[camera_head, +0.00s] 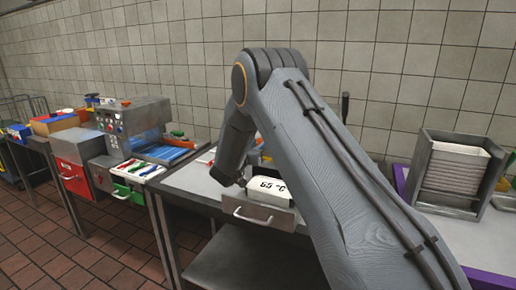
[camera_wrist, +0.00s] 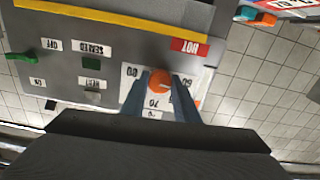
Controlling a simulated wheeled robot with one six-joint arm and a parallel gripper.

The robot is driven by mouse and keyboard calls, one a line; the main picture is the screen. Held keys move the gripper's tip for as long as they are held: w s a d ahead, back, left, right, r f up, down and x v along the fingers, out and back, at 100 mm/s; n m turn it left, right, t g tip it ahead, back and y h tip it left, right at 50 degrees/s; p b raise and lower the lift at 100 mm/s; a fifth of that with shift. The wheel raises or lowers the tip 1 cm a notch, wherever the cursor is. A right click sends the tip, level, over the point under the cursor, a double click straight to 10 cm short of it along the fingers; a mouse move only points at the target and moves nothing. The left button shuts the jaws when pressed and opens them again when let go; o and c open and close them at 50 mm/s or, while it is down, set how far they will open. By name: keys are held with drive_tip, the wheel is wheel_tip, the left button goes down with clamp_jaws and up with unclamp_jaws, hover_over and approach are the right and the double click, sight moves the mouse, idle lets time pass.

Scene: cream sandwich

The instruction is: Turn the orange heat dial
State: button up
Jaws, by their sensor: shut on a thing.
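The orange heat dial (camera_wrist: 159,78) shows in the wrist view, on a white numbered scale plate (camera_wrist: 131,78) of a grey control panel (camera_wrist: 110,30). My gripper (camera_wrist: 162,84) has one blue-grey finger on each side of the dial and is shut on it. The dial bears a light pointer mark. The printing on the panel appears upside down. In the head view, my arm bends down towards the grey counter, and the dial cannot be made out there.
The panel carries a red HOT label (camera_wrist: 189,47) and a green switch (camera_wrist: 20,57). In the head view, a white box marked 65 °C (camera_head: 268,188) sits by my wrist. A grey machine (camera_head: 125,118) stands left and a tray rack (camera_head: 455,170) right.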

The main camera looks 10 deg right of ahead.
drive_tip(key=shift+m+b, duration=3.35)
drive_tip(key=shift+m, duration=0.25)
drive_tip(key=o, duration=1.1)
drive_tip(key=shift+c, duration=0.2)
drive_tip(key=b+v, duration=0.2)
drive_tip(key=v, duration=0.5)
drive_tip(key=shift+s+a, duration=0.2)
drive_tip(key=shift+s, duration=0.15)
